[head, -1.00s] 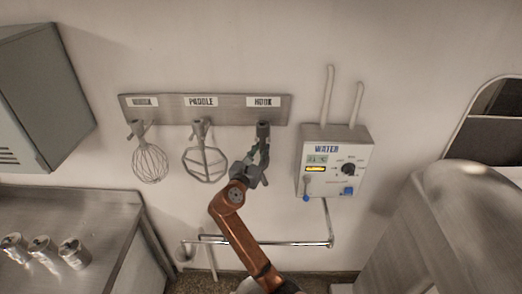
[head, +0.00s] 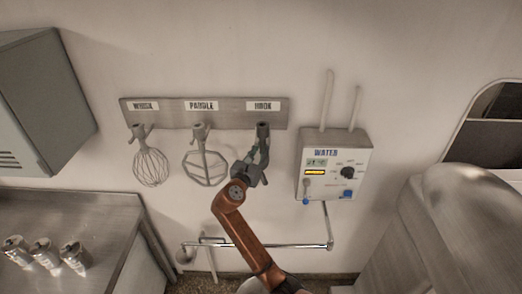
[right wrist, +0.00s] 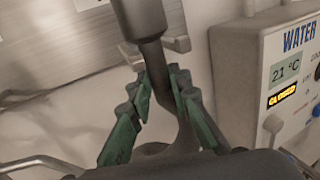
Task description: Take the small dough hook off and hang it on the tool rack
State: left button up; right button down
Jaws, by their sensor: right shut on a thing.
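The dough hook (head: 263,133) is upright at the HOOK place of the tool rack (head: 231,117), its top against the rack under the HOOK label. My right gripper (head: 256,163) is shut on the hook's shank below its thick collar. In the right wrist view the hook (right wrist: 150,52) passes between the green-padded fingers (right wrist: 160,95). My left gripper is not in view.
A whisk (head: 150,163) and a paddle (head: 204,163) hang to the left on the rack. A water unit (head: 333,167) is close on the right. A pipe (head: 270,244) runs below.

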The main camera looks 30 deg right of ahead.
jog(key=shift+f, duration=0.35)
dwell(1.1)
jog(key=c, duration=1.7)
grip_release()
jog(key=shift+s, duration=0.1)
jog(key=shift+f, duration=0.25)
jog(key=v, duration=1.2)
jog(key=shift+a+r, duration=0.1)
jog(key=shift+r, duration=0.05)
